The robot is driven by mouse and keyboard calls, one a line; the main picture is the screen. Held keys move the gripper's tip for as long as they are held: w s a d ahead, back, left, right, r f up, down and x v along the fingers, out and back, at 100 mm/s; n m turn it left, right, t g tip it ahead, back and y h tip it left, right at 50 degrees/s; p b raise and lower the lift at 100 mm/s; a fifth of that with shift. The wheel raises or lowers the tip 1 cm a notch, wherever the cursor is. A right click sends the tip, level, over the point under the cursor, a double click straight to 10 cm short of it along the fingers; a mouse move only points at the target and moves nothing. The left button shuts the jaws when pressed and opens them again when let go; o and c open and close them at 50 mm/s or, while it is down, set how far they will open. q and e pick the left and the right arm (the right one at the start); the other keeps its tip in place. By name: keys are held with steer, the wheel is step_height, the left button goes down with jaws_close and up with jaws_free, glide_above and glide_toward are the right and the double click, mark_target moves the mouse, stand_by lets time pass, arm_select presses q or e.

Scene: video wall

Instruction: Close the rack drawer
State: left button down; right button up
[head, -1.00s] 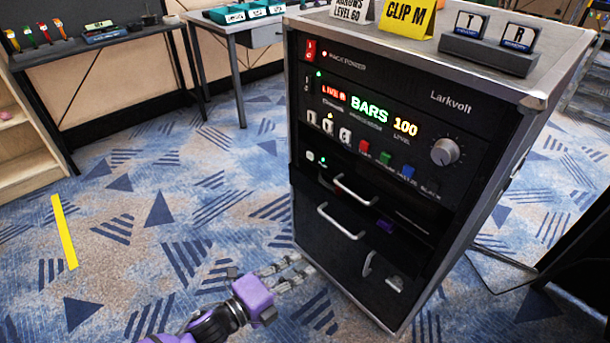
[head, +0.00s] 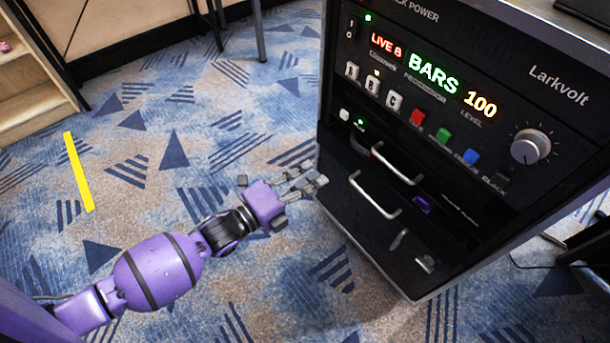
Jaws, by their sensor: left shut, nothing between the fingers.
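The rack (head: 345,110) is a black cabinet with a lit control panel, at the right of the head view. Below the panel is the dark rack drawer (head: 345,190) with a silver bar handle (head: 375,196). A second silver bar (head: 397,164) shows just above it, and a small purple item (head: 428,204) sits to the right. The drawer looks pulled out somewhat, but how far is hard to tell. My left gripper (head: 310,183) is shut and empty, pointing right, close to the drawer's left edge. Contact cannot be told. My right gripper is out of view.
The patterned carpet (head: 240,270) is open to the left of the rack. A yellow strip (head: 78,172) lies on it. Wooden shelves (head: 35,95) stand at the far left, with table legs behind. A cable (head: 535,264) lies on the floor right of the rack.

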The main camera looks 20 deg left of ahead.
mark_target(342, 156)
arm_select(q)
steer(key=b+x, duration=0.1)
steer(key=x, duration=0.9)
steer(key=shift+a, duration=0.1)
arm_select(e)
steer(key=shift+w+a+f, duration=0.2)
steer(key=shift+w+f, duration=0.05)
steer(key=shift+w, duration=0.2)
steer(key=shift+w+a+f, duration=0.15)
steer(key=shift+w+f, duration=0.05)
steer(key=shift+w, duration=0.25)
arm_select(q)
steer(key=shift+w, duration=0.1)
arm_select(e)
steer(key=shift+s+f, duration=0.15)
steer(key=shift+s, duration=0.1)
